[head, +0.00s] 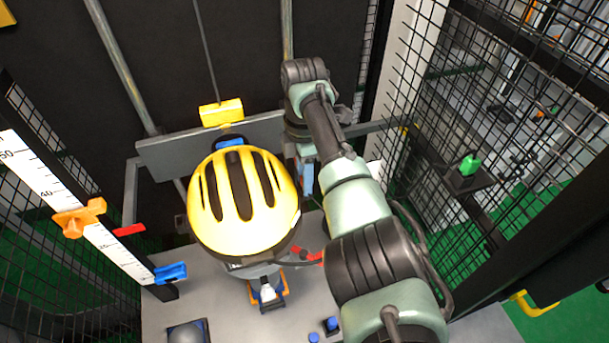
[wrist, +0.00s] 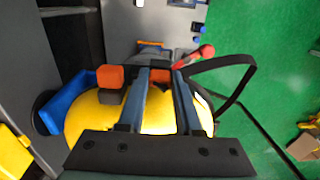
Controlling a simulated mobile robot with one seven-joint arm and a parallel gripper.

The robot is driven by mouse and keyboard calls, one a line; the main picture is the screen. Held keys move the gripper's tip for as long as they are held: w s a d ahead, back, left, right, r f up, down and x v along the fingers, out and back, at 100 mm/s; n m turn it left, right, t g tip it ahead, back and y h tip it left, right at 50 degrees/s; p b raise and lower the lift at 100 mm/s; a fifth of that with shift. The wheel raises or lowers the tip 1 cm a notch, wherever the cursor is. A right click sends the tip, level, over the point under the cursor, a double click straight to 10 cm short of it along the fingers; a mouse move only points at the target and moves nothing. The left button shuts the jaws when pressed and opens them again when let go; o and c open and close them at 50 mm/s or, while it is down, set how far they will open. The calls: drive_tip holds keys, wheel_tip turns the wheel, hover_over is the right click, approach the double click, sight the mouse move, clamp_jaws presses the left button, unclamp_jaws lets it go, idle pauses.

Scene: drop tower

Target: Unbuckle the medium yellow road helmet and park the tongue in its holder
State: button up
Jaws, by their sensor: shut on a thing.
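The yellow road helmet (head: 243,203), with dark vent slots, sits on a grey headform (head: 252,269) in the head view. In the wrist view its yellow shell (wrist: 88,118) lies behind my gripper's fingers. My gripper (head: 306,185) is at the helmet's right side. In the wrist view my gripper (wrist: 163,72) is shut on a small orange-red piece (wrist: 158,77) between its fingers; I cannot tell whether this is the tongue. An orange block (wrist: 110,76) is left of the fingers. A black strap (wrist: 246,80) loops on the right, beside a red knobbed part (wrist: 203,52).
A yellow block (head: 221,112) hangs on a cable behind the helmet. A ruler post with an orange slider (head: 78,218) stands left. A blue-and-orange piece (head: 268,292) is in front of the headform. Wire mesh (head: 540,130) closes the right side.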

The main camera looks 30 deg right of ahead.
drive_tip(key=o, duration=1)
drive_tip(key=shift+c, duration=0.2)
wheel_tip(320, 180, up, 13)
drive_tip(key=shift+w+d+b, duration=0.15)
drive_tip(key=shift+w+b, duration=0.2)
drive_tip(key=shift+w, duration=0.1)
